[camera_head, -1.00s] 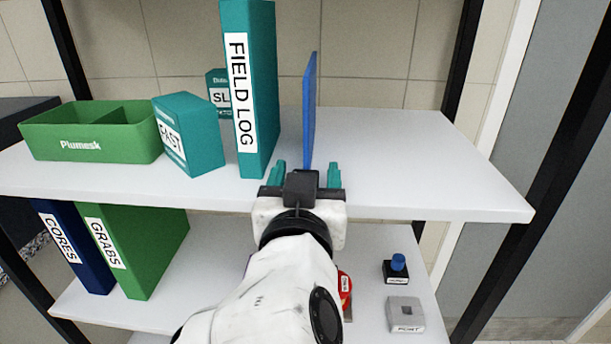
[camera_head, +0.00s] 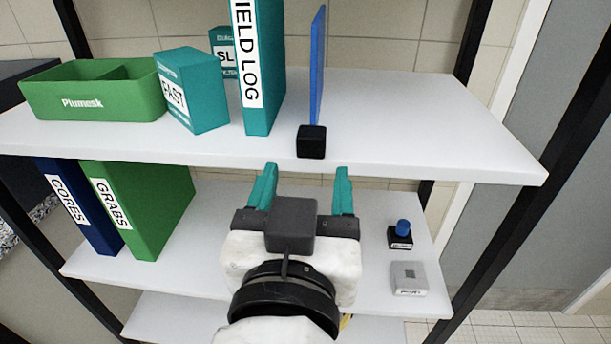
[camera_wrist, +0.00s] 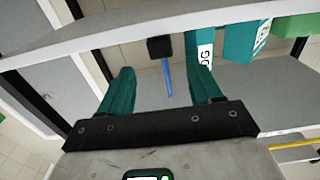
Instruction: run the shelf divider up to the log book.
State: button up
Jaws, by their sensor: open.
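The shelf divider is a thin blue upright panel (camera_head: 317,65) with a black block (camera_head: 311,141) at its front end, by the front edge of the upper shelf. The log book is a teal binder marked FIELD LOG (camera_head: 265,75), upright left of the divider with a narrow gap between them. My gripper (camera_head: 305,172) is open and empty, in front of and below the shelf edge, apart from the block. In the wrist view the block (camera_wrist: 160,47), blue panel (camera_wrist: 168,80) and log book (camera_wrist: 205,55) show beyond my open fingers.
Left of the log book on the white upper shelf (camera_head: 430,130) are a teal FAST box (camera_head: 205,95), an SL box (camera_head: 224,58) and a green bin (camera_head: 95,95). The shelf right of the divider is clear. Binders and small items stand on the shelf below.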

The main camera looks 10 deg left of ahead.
aim_at(310, 147)
jog(key=w+p, duration=0.7)
jog(key=shift+w, duration=0.25)
dwell(0.6)
grip_shut()
dwell(0.6)
